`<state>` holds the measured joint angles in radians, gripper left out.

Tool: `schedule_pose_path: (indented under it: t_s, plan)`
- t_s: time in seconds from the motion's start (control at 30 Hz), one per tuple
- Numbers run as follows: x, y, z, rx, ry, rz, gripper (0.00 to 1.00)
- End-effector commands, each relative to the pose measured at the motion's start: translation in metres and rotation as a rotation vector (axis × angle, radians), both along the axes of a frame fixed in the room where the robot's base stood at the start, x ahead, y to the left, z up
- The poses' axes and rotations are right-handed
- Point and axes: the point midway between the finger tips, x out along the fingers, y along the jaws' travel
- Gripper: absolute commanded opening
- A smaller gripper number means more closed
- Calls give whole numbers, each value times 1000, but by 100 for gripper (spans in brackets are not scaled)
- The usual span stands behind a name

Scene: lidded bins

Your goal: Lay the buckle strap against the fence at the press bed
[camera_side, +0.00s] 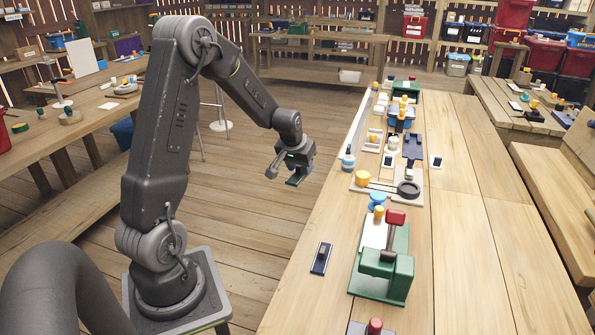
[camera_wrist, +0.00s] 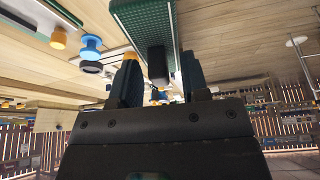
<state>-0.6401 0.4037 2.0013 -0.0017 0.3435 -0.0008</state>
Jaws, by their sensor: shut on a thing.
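My gripper (camera_side: 296,166) hangs in the air over the floor, left of the long bench. It is shut on a flat green piece, which looks like the buckle strap (camera_side: 295,181). In the wrist view the piece shows as a green ribbed strip (camera_wrist: 145,18) with a dark block between my two fingers (camera_wrist: 158,82). A green press (camera_side: 398,268) with a red handle stands on the bench, well apart from my gripper. A pale flat surface (camera_side: 374,231) lies at its back. I cannot make out which edge is the fence.
Behind the press stand a blue spool (camera_side: 377,199), a yellow cylinder (camera_side: 362,178) and a black disc (camera_side: 408,188). A dark flat item (camera_side: 321,258) lies near the bench's left edge. The bench's right side (camera_side: 480,260) is clear.

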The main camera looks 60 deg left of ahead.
Motion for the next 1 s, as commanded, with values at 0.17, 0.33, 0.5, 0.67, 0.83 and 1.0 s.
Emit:
schedule_pose_path:
  t_s: [0.17, 0.33, 0.5, 0.67, 0.83, 1.0]
  plan:
    - [12, -7, -2, -3, 0, -168, 17]
    - [25, -15, -4, -4, 0, -354, 17]
    - [41, -25, -5, -3, -1, -585, 17]
    - [60, -42, -6, -4, -3, -892, 17]
    - [85, -70, -8, -2, -3, -1352, 17]
    - [110, -111, -8, 0, -1, -1914, 17]
